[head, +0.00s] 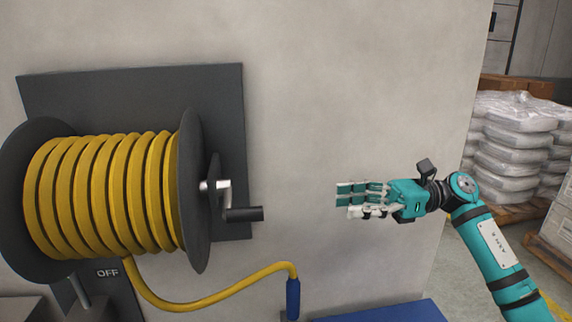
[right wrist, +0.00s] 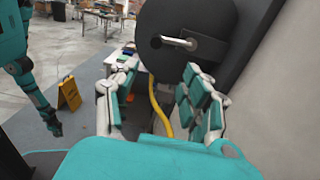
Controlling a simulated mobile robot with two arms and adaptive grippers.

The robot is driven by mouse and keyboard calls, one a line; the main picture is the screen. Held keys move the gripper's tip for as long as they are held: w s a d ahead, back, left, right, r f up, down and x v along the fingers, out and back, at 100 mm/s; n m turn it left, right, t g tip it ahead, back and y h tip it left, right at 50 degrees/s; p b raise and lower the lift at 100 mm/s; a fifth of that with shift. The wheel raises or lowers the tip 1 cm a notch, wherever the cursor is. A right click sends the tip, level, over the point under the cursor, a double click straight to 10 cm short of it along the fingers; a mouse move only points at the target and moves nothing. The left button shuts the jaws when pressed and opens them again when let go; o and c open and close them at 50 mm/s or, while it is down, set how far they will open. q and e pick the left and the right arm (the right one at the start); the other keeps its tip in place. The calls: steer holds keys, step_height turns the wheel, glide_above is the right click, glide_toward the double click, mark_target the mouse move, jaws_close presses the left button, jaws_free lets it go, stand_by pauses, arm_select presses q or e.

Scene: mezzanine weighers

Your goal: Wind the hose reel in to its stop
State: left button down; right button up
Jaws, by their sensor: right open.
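The hose reel (head: 192,235) hangs on a dark wall plate at the left of the head view, with yellow hose (head: 110,195) wound in several turns. A free length runs from under the drum to a blue nozzle (head: 293,298). The crank has a silver arm and a dark grip (head: 244,214) on the reel's right face. The silver part (right wrist: 177,43) shows in the right wrist view. My right gripper (head: 346,200) is open and empty, right of the grip and apart from it. My left gripper (right wrist: 51,124) hangs low in the right wrist view; its jaws are unclear.
A bare wall (head: 320,90) stands behind, with clear space between the grip and my right gripper. A blue surface (head: 385,312) lies below. Wrapped sacks (head: 520,140) are stacked at the right. A yellow floor sign (right wrist: 69,95) stands in the right wrist view.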

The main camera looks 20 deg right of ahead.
steer(key=m+p, duration=0.1)
steer(key=p, duration=0.3)
glide_toward(259, 207)
steer(key=p+x, duration=0.1)
steer(key=x, duration=0.2)
steer(key=p+x, duration=0.2)
steer(key=x, duration=0.1)
steer(key=f+p+x, duration=0.1)
steer(key=p+x, duration=0.1)
steer(key=x, duration=0.2)
steer(key=shift+w+a, duration=0.15)
steer(key=shift+a, duration=0.25)
arm_select(q)
step_height(259, 207, up, 10)
steer(key=a, duration=0.1)
steer(key=shift+a, duration=0.35)
arm_select(e)
steer(key=shift+f, duration=0.1)
arm_select(q)
steer(key=shift+s, duration=0.1)
arm_select(e)
jaws_close()
